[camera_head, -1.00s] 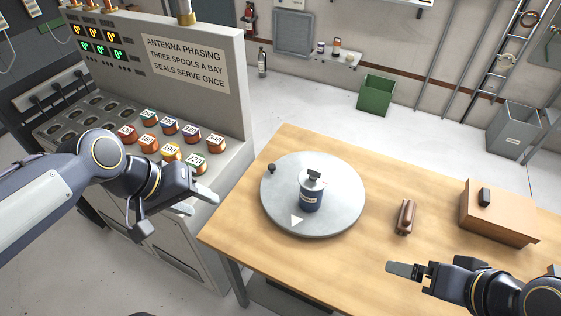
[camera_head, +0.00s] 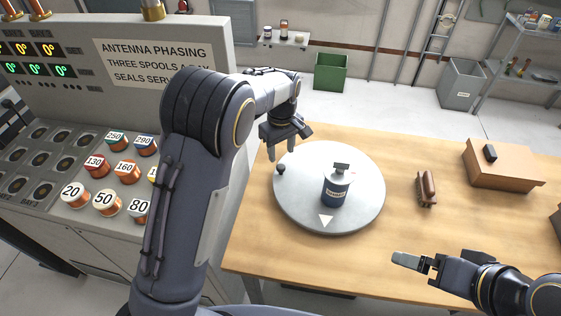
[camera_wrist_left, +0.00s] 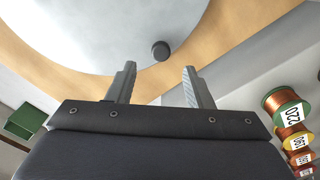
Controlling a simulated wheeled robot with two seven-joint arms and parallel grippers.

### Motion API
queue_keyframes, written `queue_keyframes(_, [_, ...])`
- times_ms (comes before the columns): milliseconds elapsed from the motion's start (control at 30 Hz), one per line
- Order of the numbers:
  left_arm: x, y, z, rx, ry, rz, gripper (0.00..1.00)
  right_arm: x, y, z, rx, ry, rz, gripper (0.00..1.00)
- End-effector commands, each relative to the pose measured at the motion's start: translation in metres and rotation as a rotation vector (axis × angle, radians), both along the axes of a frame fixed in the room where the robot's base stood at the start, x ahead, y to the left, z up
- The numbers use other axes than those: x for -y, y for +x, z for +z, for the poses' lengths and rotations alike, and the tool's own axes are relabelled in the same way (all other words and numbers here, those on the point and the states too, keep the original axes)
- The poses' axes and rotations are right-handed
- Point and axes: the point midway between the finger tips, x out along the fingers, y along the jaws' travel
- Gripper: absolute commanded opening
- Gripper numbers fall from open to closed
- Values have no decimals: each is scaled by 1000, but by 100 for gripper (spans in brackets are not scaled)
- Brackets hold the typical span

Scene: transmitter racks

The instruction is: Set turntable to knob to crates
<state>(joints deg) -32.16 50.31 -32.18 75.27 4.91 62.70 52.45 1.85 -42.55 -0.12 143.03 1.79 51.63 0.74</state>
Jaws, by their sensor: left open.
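The turntable (camera_head: 303,209) is a round grey disc on the wooden table, with a white triangle on its near part. Its small dark knob (camera_head: 280,169) stands at the left-rear rim. A blue canister (camera_head: 335,192) with a pale label and a dark top handle stands upright on the disc. My left gripper (camera_head: 281,152) is open just behind and above the knob. In the left wrist view the knob (camera_wrist_left: 160,50) lies ahead of the open, empty fingers (camera_wrist_left: 160,84), between their lines and apart from them. My right gripper (camera_head: 411,262) is over the table's front right; its finger gap is unclear.
Numbered copper spools (camera_head: 103,201) sit on the sloped console at left, partly hidden by my left arm. A brown handled object (camera_head: 427,188) and a brown box (camera_head: 503,166) lie right of the turntable. Green (camera_head: 330,73) and grey (camera_head: 459,84) bins stand beyond the table.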

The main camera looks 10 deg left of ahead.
Motion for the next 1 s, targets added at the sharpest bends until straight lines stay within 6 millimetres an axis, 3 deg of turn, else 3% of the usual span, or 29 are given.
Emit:
queue_keyframes(300, [-1, -1, -49, -3, 0, 0, 46, 0, 0, 7, 0, 0, 0, 97])
queue_keyframes(700, [0, 0, -60, 0, -1, -2, 46, 0, 0, 7, 0, 0, 0, 97])
queue_keyframes(1000, [0, 0, -60, 0, -1, -2, 10, 0, 0, 7, 0, 0, 0, 97])
